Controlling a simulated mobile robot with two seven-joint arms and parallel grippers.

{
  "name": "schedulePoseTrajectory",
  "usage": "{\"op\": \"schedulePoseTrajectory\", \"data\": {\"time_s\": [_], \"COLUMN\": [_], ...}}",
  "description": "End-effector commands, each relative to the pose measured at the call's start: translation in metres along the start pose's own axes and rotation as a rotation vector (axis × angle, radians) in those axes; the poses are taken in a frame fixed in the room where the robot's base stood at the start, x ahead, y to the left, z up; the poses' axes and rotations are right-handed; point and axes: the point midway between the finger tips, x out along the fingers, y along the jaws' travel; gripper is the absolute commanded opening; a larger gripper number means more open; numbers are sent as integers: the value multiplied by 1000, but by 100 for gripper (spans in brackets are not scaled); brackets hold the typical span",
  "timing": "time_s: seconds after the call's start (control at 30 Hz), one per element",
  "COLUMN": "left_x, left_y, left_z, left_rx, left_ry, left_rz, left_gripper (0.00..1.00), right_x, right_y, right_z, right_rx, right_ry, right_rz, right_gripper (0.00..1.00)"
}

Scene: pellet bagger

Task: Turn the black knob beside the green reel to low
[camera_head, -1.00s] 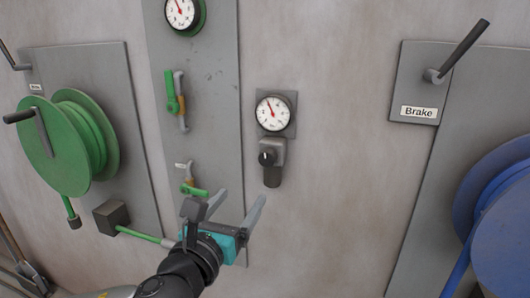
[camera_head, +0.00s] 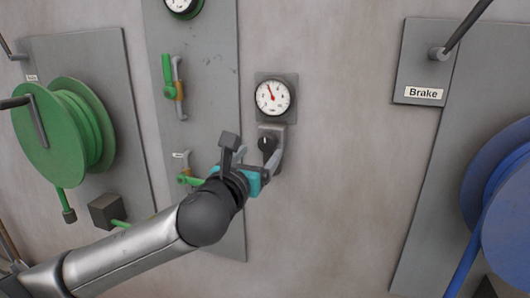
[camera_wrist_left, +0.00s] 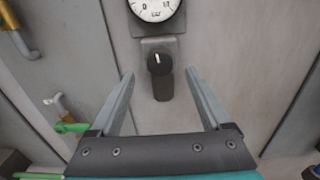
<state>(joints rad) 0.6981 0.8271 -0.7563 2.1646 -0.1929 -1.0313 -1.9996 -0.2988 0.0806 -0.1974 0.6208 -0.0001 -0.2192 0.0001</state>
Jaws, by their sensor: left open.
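The black knob (camera_head: 267,143) sits on a small grey box under a white dial gauge, to the right of the green reel (camera_head: 68,128). In the left wrist view the knob (camera_wrist_left: 159,62) shows a pale pointer mark pointing nearly straight up. My left gripper (camera_head: 262,158) is at the box, its fingers reaching up toward the knob. In the left wrist view my left gripper (camera_wrist_left: 158,76) is open and empty, with one finger on each side of the knob and its box. I cannot tell whether the fingers touch anything. My right gripper is not in view.
The gauge (camera_head: 272,97) is just above the knob. Green-handled and orange valves (camera_head: 172,90) are on the grey panel to the left. A Brake plate (camera_head: 423,93) and a blue reel (camera_head: 505,215) are on the right. The wall between is bare.

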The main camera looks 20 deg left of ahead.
Motion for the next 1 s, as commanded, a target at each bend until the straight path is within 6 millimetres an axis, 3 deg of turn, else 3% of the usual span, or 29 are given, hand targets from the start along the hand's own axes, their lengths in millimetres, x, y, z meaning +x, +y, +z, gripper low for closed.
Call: {"op": "schedulePoseTrajectory", "data": {"time_s": [0.3, 0.77, 1.0], "left_x": [39, 47, 47], "left_y": [0, 0, 0], "left_z": [-1, 0, 0], "left_rx": [0, 1, 1], "left_ry": [-1, 0, 0], "left_rz": [1, 0, 0], "left_gripper": [81, 81, 54], "right_x": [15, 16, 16], "right_y": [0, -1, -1], "right_z": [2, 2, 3], "right_rx": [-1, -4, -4], "right_ry": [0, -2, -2], "right_rz": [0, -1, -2], "right_gripper": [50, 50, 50]}}
